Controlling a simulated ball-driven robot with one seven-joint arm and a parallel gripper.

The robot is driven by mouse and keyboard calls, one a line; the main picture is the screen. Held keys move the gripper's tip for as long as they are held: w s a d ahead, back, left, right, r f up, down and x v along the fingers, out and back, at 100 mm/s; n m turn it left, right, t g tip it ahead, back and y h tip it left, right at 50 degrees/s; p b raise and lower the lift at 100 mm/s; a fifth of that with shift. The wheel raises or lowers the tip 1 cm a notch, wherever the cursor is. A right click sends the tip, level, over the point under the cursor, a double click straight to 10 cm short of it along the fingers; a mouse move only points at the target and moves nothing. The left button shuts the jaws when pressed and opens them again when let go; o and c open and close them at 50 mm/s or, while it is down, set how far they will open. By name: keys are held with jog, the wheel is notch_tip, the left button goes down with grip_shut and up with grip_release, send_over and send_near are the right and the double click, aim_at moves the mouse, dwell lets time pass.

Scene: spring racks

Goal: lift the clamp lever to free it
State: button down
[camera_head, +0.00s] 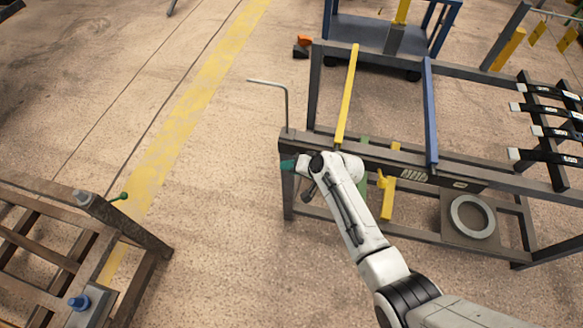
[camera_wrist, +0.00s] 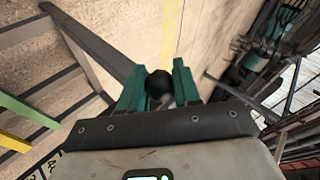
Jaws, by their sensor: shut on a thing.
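My gripper (camera_head: 287,165) has green fingers and is at the left end of the dark rack's front beam. In the wrist view my gripper (camera_wrist: 159,85) is shut on a round black knob (camera_wrist: 159,84), which sits between the two fingers. The knob appears to be the end of the clamp lever. The rest of the lever is hidden behind the fingers and the gripper body. In the head view the knob is hidden by my gripper and arm.
A thin bent rod (camera_head: 287,105) rises beside the rack's left corner. A yellow bar (camera_head: 347,95) and a blue bar (camera_head: 430,110) cross the rack. A yellow bracket (camera_head: 388,195) is right of my arm. A brown rack (camera_head: 125,230) stands at lower left, with clear floor between.

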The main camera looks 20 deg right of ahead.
jog(key=shift+w+d+r, duration=0.25)
jog(key=shift+w+r, duration=0.2)
jog(key=shift+r, duration=0.1)
jog(key=c, duration=1.1)
grip_release()
jog(key=shift+o, duration=1.4)
jog(key=shift+s+f, duration=0.2)
jog(key=v, duration=1)
jog(key=shift+s+r, duration=0.2)
jog(key=shift+s, duration=0.1)
jog(key=shift+d, duration=0.15)
